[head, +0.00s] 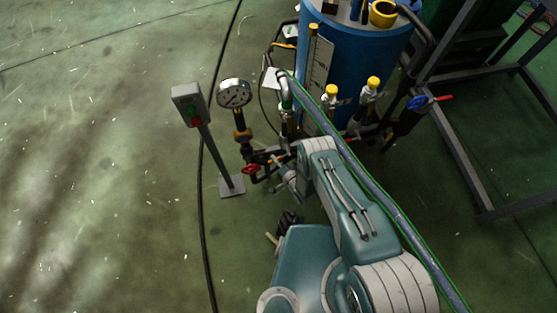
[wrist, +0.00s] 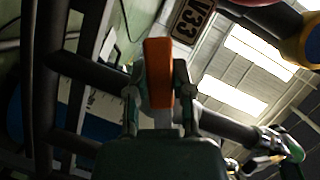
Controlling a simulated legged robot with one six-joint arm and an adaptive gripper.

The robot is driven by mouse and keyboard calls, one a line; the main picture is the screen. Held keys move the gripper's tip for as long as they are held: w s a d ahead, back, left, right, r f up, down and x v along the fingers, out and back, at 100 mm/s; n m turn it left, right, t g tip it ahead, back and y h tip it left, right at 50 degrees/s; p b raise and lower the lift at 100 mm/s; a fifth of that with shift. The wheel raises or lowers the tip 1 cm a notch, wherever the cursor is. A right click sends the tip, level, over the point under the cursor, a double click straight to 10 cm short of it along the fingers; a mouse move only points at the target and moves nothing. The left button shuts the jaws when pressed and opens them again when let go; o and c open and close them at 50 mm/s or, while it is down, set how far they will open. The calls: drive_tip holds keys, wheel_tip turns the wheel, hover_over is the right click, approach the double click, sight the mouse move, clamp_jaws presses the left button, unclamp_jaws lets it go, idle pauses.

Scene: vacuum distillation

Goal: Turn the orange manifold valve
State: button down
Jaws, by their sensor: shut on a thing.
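The orange manifold valve handle (wrist: 158,58) stands upright in the middle of the wrist view. My gripper (wrist: 160,88) is shut on it, with one finger on each side of the handle. The handle's lower end is partly hidden between the fingers. In the head view my arm reaches to the piping at the foot of the blue tank (head: 355,70).
A red valve handle (head: 251,169), a pressure gauge (head: 234,93) and a grey button post (head: 190,104) stand close left of the arm. Yellow-capped valves (head: 331,91) are behind it. Floor at left is open, crossed by a black cable.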

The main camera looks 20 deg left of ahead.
drive_tip(key=r+m, duration=0.1)
drive_tip(key=m+y, duration=0.1)
drive_tip(key=shift+a+r+m+t, duration=0.25)
drive_tip(key=shift+r+m+t, duration=0.05)
drive_tip(key=shift+r+m, duration=0.1)
drive_tip(key=shift+r+m+y, duration=0.5)
drive_tip(key=shift+m, duration=0.4)
drive_tip(key=shift+w, duration=0.1)
drive_tip(key=shift+c, duration=2.4)
unclamp_jaws()
drive_tip(key=shift+d, duration=0.1)
